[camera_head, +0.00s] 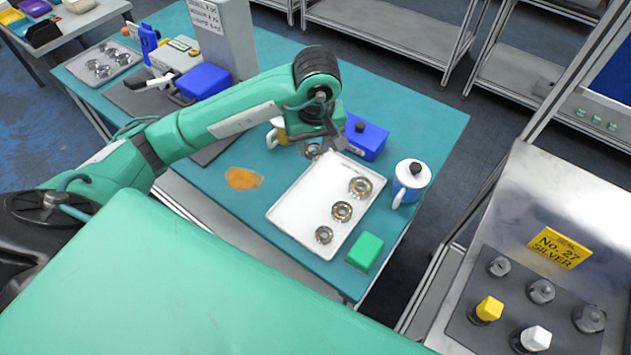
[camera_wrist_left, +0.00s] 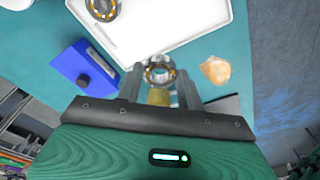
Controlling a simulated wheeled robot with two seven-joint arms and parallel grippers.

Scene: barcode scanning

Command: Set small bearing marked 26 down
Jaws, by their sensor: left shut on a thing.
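My left gripper (camera_wrist_left: 160,85) is shut on a small bearing (camera_wrist_left: 159,73), a ring with a metal and brass-coloured face. In the head view the gripper (camera_head: 318,149) is over the far left corner of the white tray (camera_head: 283,208), and the bearing (camera_head: 312,151) shows partly at its fingertips. Whether the bearing touches the tray cannot be told. Several bearings are in view; three lie on the tray in a row: a large one (camera_head: 360,187), a middle one (camera_head: 342,211) and a small one (camera_head: 324,235). No marking 26 is legible. My right gripper is not in view.
A blue box (camera_head: 367,139) stands behind the tray, a blue and white mug (camera_head: 408,181) to its right, and a green block (camera_head: 365,250) near its front right corner. An orange patch (camera_head: 243,178) lies on the teal table left of the tray. Another tray (camera_head: 103,62) is far left.

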